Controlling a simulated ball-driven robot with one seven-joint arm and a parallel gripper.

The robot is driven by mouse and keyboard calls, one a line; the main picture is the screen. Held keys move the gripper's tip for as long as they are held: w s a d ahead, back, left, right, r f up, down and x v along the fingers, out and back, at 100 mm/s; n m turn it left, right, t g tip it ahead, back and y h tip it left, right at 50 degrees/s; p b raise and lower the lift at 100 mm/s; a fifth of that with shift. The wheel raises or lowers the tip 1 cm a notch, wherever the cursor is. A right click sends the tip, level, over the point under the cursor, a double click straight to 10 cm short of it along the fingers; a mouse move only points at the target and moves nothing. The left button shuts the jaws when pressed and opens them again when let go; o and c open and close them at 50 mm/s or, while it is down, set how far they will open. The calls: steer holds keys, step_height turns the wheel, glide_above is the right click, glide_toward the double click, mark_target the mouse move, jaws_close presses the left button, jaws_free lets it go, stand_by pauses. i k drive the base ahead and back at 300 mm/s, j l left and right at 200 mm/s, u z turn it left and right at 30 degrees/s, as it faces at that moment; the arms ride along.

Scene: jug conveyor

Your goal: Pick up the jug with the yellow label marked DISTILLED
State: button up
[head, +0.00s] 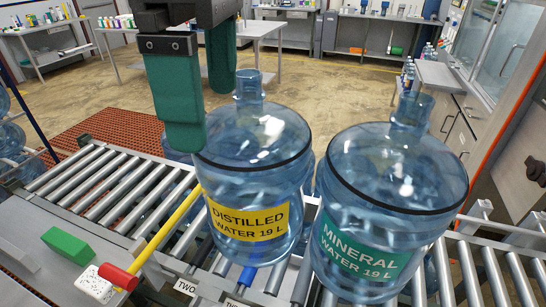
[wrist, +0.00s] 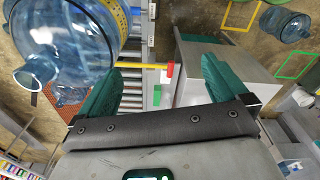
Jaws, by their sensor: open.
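The jug with the yellow DISTILLED label (head: 250,225) stands upright on the roller conveyor in the head view, its neck on top. It also shows at upper left in the wrist view (wrist: 72,35), with part of its yellow label and its neck. My gripper (head: 203,120) is open, its two green fingers pointing down at the jug's upper left side. One finger overlaps the jug's left shoulder in the picture; I cannot tell whether it touches. In the wrist view nothing sits between the fingers (wrist: 162,68).
A jug with a green MINERAL label (head: 385,180) stands close on the right. Rollers (head: 110,185) are bare on the left. A yellow bar (head: 172,225) with a red end (head: 118,277) and a green block (head: 67,244) are in front. Tables (head: 265,28) stand behind.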

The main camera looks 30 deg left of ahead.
mark_target(251, 169)
steer(key=i+j, duration=0.7)
steer(key=i, duration=0.05)
